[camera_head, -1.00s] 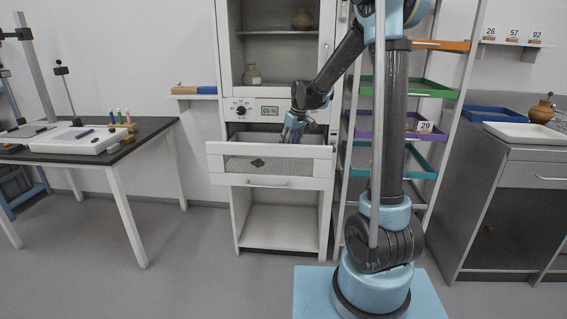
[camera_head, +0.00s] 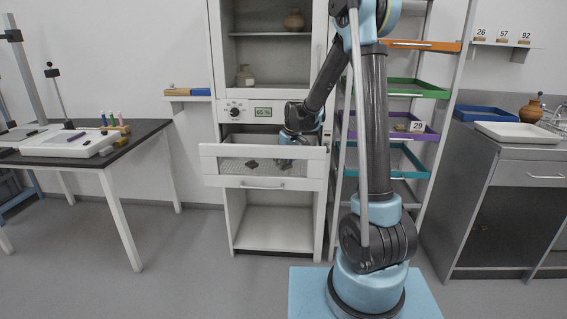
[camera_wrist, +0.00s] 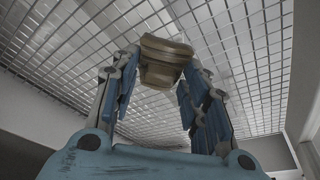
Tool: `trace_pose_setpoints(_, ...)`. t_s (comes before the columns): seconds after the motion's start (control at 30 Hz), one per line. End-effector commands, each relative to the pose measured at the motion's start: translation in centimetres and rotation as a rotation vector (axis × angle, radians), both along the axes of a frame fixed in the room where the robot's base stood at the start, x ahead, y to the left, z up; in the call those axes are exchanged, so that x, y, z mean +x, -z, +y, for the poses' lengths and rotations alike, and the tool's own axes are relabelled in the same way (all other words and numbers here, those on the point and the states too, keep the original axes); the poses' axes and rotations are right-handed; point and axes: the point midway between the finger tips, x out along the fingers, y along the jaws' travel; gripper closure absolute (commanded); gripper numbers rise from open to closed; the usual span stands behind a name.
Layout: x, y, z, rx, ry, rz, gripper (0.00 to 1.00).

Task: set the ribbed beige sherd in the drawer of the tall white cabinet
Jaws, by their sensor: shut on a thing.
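The ribbed beige sherd (camera_wrist: 164,50) is between the two blue fingers of my gripper (camera_wrist: 161,68) in the wrist view. The fingers are shut on it, over a white wire-mesh floor. In the head view my gripper (camera_head: 290,138) reaches down into the open drawer (camera_head: 222,152) of the tall white cabinet (camera_head: 216,70). The drawer front has a mesh panel. A dark patch (camera_head: 283,164) behind it lies below my gripper; I cannot tell whether it is the sherd or my fingers. Whether the sherd touches the mesh is unclear.
Another dark piece (camera_head: 252,163) shows through the mesh, left of my gripper. A display reading 65 % (camera_head: 263,112) and a knob (camera_head: 234,112) sit above the drawer. A rack with coloured trays (camera_head: 415,88) stands close at the right. A work table (camera_head: 140,130) stands left.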

Motion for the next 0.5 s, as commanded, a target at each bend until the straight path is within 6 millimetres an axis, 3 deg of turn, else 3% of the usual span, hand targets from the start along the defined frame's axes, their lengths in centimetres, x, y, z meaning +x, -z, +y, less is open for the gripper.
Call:
trace_pose_setpoints(0.03, 0.01, 0.09, 0.01, 0.0, 0.0, 0.0, 0.83)
trace_pose_setpoints(0.07, 0.01, 0.09, 0.01, 0.0, 0.0, 0.0, 0.54)
trace_pose_setpoints(0.13, 0.01, 0.08, 0.01, 0.0, 0.0, 0.0, 0.39)
trace_pose_setpoints(0.5, 0.0, -0.05, 0.01, 0.0, 0.0, 0.0, 0.39)
